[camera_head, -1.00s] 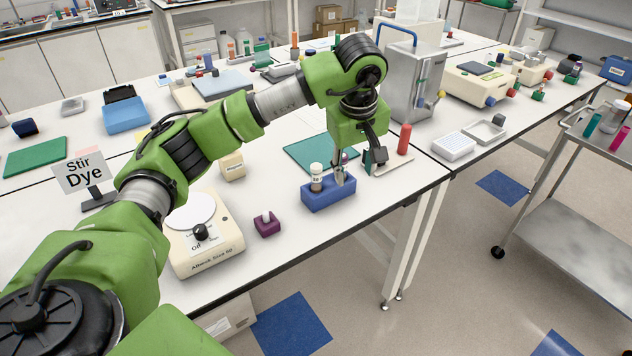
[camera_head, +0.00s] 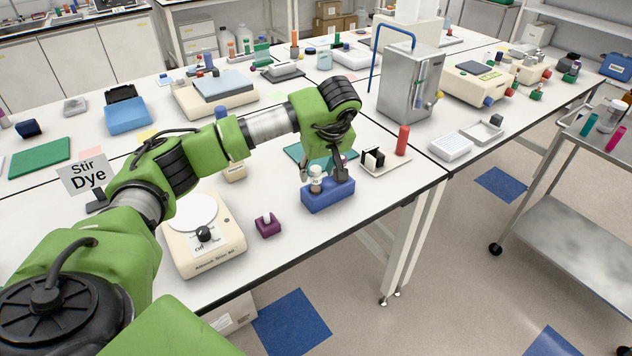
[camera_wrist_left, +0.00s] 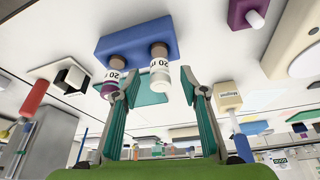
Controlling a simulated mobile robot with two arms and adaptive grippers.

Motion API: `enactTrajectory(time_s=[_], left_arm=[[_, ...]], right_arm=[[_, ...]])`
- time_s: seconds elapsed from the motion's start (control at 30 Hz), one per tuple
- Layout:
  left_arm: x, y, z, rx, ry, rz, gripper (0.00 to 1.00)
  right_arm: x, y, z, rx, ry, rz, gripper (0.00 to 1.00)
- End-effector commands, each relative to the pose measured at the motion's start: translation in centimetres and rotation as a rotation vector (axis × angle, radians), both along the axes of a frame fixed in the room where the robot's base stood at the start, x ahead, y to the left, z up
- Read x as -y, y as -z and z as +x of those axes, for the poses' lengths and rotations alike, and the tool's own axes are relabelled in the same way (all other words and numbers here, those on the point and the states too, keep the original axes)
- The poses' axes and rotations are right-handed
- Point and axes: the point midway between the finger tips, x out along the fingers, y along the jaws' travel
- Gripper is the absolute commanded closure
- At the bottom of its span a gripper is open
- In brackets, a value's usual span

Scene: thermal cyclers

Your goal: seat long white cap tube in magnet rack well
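A blue rack (camera_head: 328,196) stands near the table's front edge. In the left wrist view it (camera_wrist_left: 137,40) holds two brown-topped tubes, a white-labelled one (camera_wrist_left: 159,72) and one with purple in it (camera_wrist_left: 113,80). My left gripper (camera_head: 326,173) is over the rack; in the wrist view its fingers (camera_wrist_left: 158,82) are spread, with the white-labelled tube near their tips. I see no grip on it. A small beige block (camera_head: 234,171), whose label seems to read "Magnet" in the wrist view (camera_wrist_left: 228,97), stands behind the stirrer. A white-topped tube (camera_head: 267,217) sits in a purple block (camera_head: 268,229).
The stirrer plate (camera_head: 205,245) and "Stir Dye" sign (camera_head: 86,175) are left of the rack. A black-and-white holder (camera_head: 374,158) on a pale tray and a red cylinder (camera_head: 402,140) stand to its right. Bare table lies between the purple block and the rack.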

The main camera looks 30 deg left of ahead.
Motion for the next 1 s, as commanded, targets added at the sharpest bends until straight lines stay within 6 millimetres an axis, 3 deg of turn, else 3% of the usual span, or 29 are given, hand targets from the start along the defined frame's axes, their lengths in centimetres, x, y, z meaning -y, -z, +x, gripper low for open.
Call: enactTrajectory(time_s=[0.03, 0.2, 0.47, 0.6, 0.63, 1.0], left_arm=[[-0.2, 0.4, 0.0, -0.006, -0.001, 0.0, 0.6], [-0.8, 2.4, 0.6, -0.002, -0.002, -0.001, 0.6], [-0.9, 2.8, 0.7, 0.001, 0.0, -0.001, 0.6], [-0.9, 2.8, 0.7, 0.001, 0.0, -0.001, 0.94], [-0.9, 2.8, 0.7, 0.001, 0.0, -0.001, 0.98], [-0.9, 2.7, 0.7, 0.0, 0.0, 0.0, 0.98]], right_arm=[[0.0, -1.0, 0.0, 0.0, 0.0, 0.001, 0.6], [-0.1, -1.4, 0.0, 0.0, 0.0, 0.002, 0.6], [-0.3, -1.3, 0.0, -0.001, 0.001, 0.004, 0.6], [-0.3, -1.3, 0.0, -0.001, 0.001, 0.004, 0.6], [-0.3, -1.3, 0.0, -0.001, 0.0, 0.004, 0.6], [-0.3, -1.4, 0.0, -0.001, 0.0, 0.004, 0.6]])
